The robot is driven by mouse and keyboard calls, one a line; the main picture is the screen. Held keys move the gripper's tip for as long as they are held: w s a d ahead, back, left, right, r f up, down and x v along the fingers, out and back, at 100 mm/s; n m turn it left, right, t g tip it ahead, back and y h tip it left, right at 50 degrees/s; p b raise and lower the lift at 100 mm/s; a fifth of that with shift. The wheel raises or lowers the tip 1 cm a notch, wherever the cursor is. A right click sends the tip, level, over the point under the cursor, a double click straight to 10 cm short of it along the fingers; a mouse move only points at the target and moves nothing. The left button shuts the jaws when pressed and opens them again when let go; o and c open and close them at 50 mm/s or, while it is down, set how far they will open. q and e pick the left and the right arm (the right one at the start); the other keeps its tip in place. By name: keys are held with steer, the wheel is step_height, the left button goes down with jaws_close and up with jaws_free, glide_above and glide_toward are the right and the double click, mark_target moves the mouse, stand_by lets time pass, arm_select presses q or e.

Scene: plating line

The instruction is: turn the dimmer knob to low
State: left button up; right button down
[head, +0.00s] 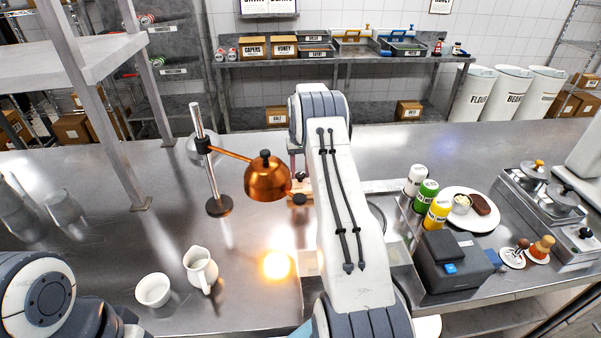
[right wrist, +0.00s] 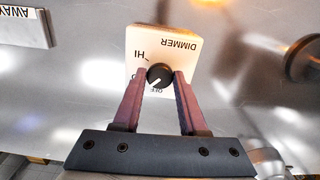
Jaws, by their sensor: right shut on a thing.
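The dimmer (right wrist: 137,42) is a small white box with printed DIMMER, HI and OFF labels, seen inverted in the right wrist view. Its round black knob (right wrist: 160,74) has a white pointer line toward the lower left of that view, near the OFF mark; another label there is partly hidden by a finger. My right gripper (right wrist: 159,79) is shut on the knob, one mauve finger on each side. In the head view my own right arm hides most of this gripper and the dimmer. My left gripper is out of view; only part of its arm shows at lower left.
A copper heat lamp (head: 266,180) hangs from a stand (head: 219,206) close left of my right arm, with a bright glow below. A white pitcher (head: 200,270) and cup (head: 153,290) stand nearer. Bottles (head: 427,195), a plate (head: 482,222) and a dark machine (head: 451,262) are at right.

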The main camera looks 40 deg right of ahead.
mark_target(300, 174)
steer(key=shift+w+r+m, duration=0.1)
steer(key=shift+m, duration=1.8)
steer(key=shift+c, duration=2.2)
jaws_free()
step_height(300, 174, up, 10)
steer(key=b, duration=0.2)
steer(key=shift+r, duration=0.2)
